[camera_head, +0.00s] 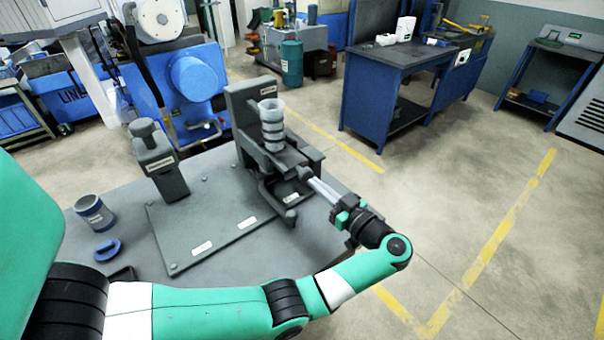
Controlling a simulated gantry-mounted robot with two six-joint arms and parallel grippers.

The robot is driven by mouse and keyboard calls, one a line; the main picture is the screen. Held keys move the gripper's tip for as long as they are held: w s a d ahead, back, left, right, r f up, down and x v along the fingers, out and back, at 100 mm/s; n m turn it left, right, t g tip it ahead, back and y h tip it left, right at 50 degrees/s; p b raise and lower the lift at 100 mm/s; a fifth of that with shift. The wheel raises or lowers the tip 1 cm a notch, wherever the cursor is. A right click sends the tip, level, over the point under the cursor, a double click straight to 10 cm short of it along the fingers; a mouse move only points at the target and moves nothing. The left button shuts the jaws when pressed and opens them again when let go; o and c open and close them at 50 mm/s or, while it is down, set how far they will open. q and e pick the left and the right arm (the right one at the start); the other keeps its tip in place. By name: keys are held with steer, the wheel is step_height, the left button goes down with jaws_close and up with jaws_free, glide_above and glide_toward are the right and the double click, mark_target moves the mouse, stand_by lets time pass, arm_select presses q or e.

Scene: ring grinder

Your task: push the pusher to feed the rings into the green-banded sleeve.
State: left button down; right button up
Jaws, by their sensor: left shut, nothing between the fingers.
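A dark grey feeder fixture (240,103) stands at the far edge of the grey bench. A column of pale grey rings or ring-like sections (272,127) stands upright on it. My left gripper (309,181) is shut and empty, with its fingertips close to the dark block at the fixture's right side (310,155). I cannot tell whether they touch it, nor which part is the pusher. A grey-blue cup-like cylinder (95,214) stands at the bench's left. I cannot make out a green band on any part. My right gripper is not in view.
A dark upright block (158,160) stands left of the fixture. A small blue part (108,249) lies by the cup-like cylinder. A flat grey plate (205,235) covers the bench's middle and is mostly clear. A blue workbench (400,70) stands farther back.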

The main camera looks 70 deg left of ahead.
arm_select(q)
steer(key=v, duration=0.4)
steer(key=shift+b, duration=0.3)
stand_by(0.6)
